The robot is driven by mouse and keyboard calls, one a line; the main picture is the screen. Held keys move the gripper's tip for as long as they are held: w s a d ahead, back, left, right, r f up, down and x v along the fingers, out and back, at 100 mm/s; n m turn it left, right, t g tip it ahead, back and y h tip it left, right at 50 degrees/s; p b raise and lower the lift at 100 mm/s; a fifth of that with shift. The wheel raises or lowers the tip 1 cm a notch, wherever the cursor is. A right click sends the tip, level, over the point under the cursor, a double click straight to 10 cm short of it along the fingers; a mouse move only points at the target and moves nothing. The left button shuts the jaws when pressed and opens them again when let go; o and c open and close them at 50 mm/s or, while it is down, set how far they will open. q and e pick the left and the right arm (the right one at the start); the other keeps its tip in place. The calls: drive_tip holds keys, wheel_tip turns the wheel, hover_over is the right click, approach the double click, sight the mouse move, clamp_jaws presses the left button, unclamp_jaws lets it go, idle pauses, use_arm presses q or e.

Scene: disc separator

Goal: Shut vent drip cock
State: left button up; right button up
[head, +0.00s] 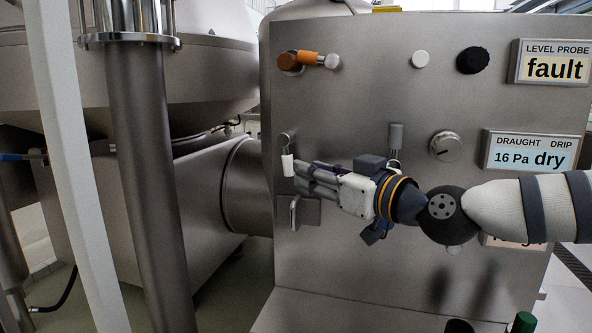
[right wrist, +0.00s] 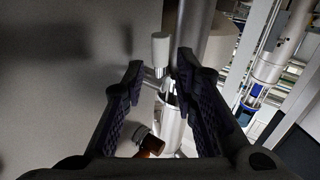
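A small cock with a white grip (head: 288,165) hangs from a round metal fitting (head: 287,139) near the left edge of the steel panel. The grip points down in the head view. My right gripper (head: 299,173) reaches in from the right, its fingertips close to the white grip. In the right wrist view, my right gripper (right wrist: 160,78) is open, and the white grip (right wrist: 160,48) shows in the gap just past the fingertips. I cannot tell whether a finger touches it. My left gripper is not in view.
The panel (head: 370,100) carries an orange-handled lever (head: 308,58), a round knob (head: 445,146) and a black knob (head: 473,60). A level display (head: 550,62) reads fault; another (head: 530,151) reads 16 Pa, dry. A metal bracket (head: 293,212) sits below the white grip.

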sight(292, 164)
drive_tip(key=x, duration=0.5)
drive_tip(key=shift+a, duration=0.1)
drive_tip(key=shift+c, duration=0.2)
clamp_jaws()
